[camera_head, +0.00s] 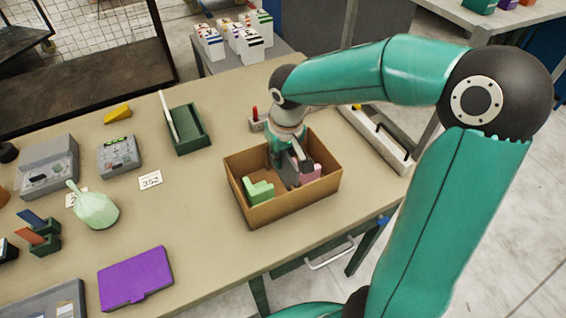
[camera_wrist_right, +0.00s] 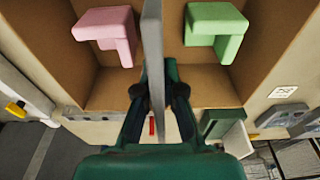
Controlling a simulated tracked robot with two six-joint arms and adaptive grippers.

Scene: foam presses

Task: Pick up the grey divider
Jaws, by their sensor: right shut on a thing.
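The grey divider (camera_wrist_right: 152,50) is a thin flat plate that shows nearly edge-on in the wrist view, between the fingers of my right gripper (camera_wrist_right: 157,92). My right gripper (camera_head: 298,163) is shut on it and points down into an open cardboard box (camera_head: 287,208) on the table. In the head view my gripper hides much of the divider. A light green foam piece (camera_head: 258,190) and a pink foam piece (camera_head: 311,174) lie in the box, on either side of the divider. My left gripper is not in view.
Left of the box stand a dark green holder (camera_head: 190,130), a number card (camera_head: 150,180), a pale green bag (camera_head: 96,208) and a purple case (camera_head: 135,278). Grey devices stand farther left. A pale tray (camera_head: 378,140) lies behind the box on the right. Table around the box's left is clear.

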